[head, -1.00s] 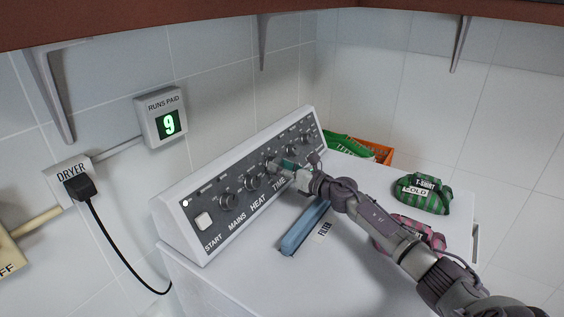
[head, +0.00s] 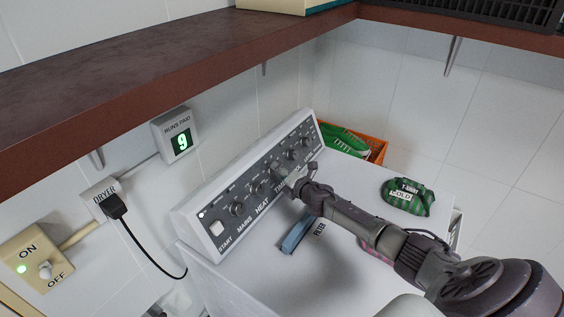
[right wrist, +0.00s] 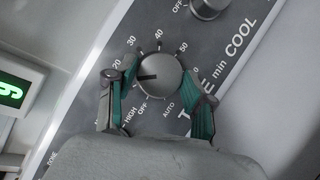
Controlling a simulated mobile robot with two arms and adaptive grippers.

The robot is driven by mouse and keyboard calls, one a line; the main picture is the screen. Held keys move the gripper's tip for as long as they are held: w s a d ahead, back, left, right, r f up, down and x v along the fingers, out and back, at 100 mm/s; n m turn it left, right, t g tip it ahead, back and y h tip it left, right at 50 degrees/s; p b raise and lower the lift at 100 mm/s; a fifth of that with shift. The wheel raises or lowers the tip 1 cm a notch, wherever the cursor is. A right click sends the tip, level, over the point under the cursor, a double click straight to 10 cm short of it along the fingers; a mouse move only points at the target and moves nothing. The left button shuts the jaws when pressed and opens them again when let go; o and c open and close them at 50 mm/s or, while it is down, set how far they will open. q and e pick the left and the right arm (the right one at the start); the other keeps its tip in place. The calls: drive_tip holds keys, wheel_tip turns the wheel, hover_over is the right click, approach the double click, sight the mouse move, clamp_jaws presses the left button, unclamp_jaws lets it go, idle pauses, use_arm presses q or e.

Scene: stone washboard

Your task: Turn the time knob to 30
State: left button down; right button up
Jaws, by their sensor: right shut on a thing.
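The dryer's control panel (head: 228,200) slopes up at the back of the white dryer top, with a row of round knobs. My right gripper (head: 284,178) is at the time knob, which it largely hides in the head view. In the right wrist view the grey time knob (right wrist: 160,76) sits between the two teal-padded fingers of my right gripper (right wrist: 160,102), which is shut on it. The knob's dark pointer line points left, a little below the 20 mark. The 30, 40 and 50 marks show above the knob. My left gripper is not in view.
A blue filter handle (head: 297,235) lies below the panel. A green striped T-shirt bundle (head: 408,197) rests on the dryer top (head: 350,180). An orange crate (head: 376,146) stands behind. A brown shelf (head: 190,75) overhangs the panel. The runs-paid display (head: 178,138) reads 9.

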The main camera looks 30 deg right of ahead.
drive_tip(key=shift+r+m+g+p, duration=0.3)
drive_tip(key=shift+m+p, duration=0.2)
drive_tip(key=shift+m, duration=0.5)
drive_tip(key=shift+w+m+g+h, duration=0.1)
drive_tip(key=shift+m+g+h, duration=0.25)
drive_tip(key=shift+m, duration=0.55)
drive_tip(key=m+g, duration=0.2)
drive_tip(key=m, duration=0.2)
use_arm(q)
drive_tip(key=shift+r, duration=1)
use_arm(e)
drive_tip(key=shift+m+g, duration=0.75)
drive_tip(key=shift+m, duration=0.75)
drive_tip(key=shift+y, duration=0.45)
drive_tip(key=o, duration=1.2)
drive_tip(key=shift+w, duration=0.15)
drive_tip(key=shift+c, duration=0.2)
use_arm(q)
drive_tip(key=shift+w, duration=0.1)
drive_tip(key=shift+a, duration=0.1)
